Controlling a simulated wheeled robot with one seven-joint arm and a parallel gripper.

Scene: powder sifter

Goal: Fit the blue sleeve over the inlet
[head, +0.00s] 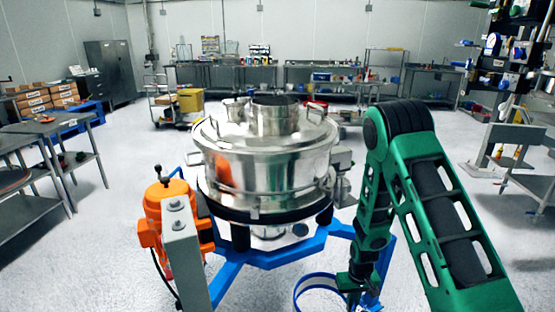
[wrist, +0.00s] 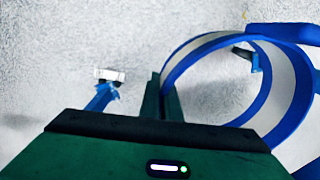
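The blue sleeve (head: 318,279) is a wide ring with blue rims and a pale band, low at the bottom of the head view and partly cut off. In the wrist view the sleeve (wrist: 205,45) is large, on the right. My gripper (wrist: 161,95) appears shut on the sleeve's wall at its left edge; the exact contact is small in the picture. In the head view my gripper (head: 357,292) hangs low at the sleeve's right side. The inlet (head: 273,117) is the short upright steel collar on top of the sifter (head: 264,165), well above the sleeve and clear of my gripper.
The sifter stands on a blue frame (head: 300,250) with an orange motor (head: 168,215) at left. A grey post (head: 186,255) stands in front of the motor. Grey tables (head: 50,125) are at left, shelving (head: 510,70) at right. Open floor (head: 440,125) lies behind my arm.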

